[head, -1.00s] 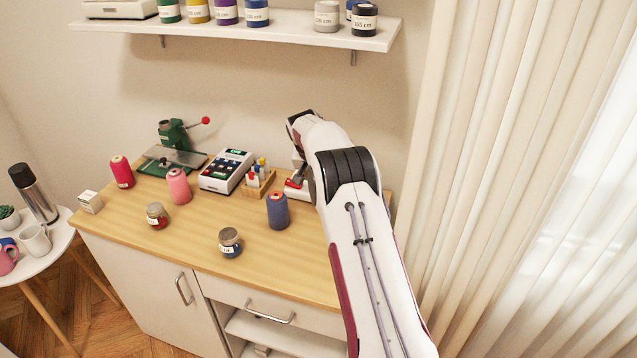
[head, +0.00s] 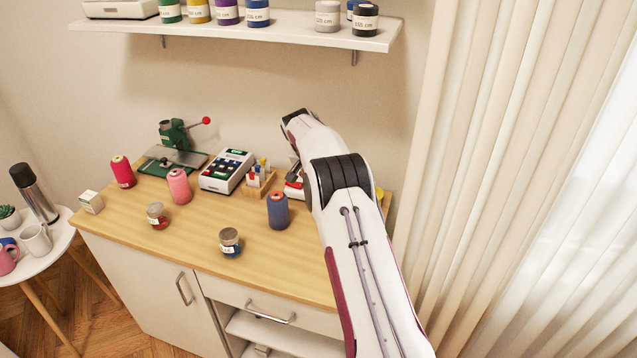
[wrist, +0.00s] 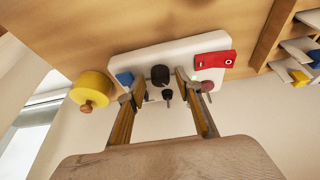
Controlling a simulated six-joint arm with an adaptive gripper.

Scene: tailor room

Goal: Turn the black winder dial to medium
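The winder is a white block (wrist: 147,58) with a blue part, a red part (wrist: 215,60) and a black dial (wrist: 160,75) on it. A smaller black knob (wrist: 167,95) sits just below the dial in the wrist view. My gripper (wrist: 160,84) is open, with one finger on each side of the dial and nothing visibly held. I cannot tell whether either finger touches the dial. The dial's setting is not readable. In the head view my arm hides most of the winder (head: 294,190), and the dial does not show.
In the head view, a blue spool (head: 278,211), a wooden holder (head: 259,184) and a keypad device (head: 227,171) stand left of my arm. The counter front (head: 180,250) is mostly clear. Curtains hang at the right.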

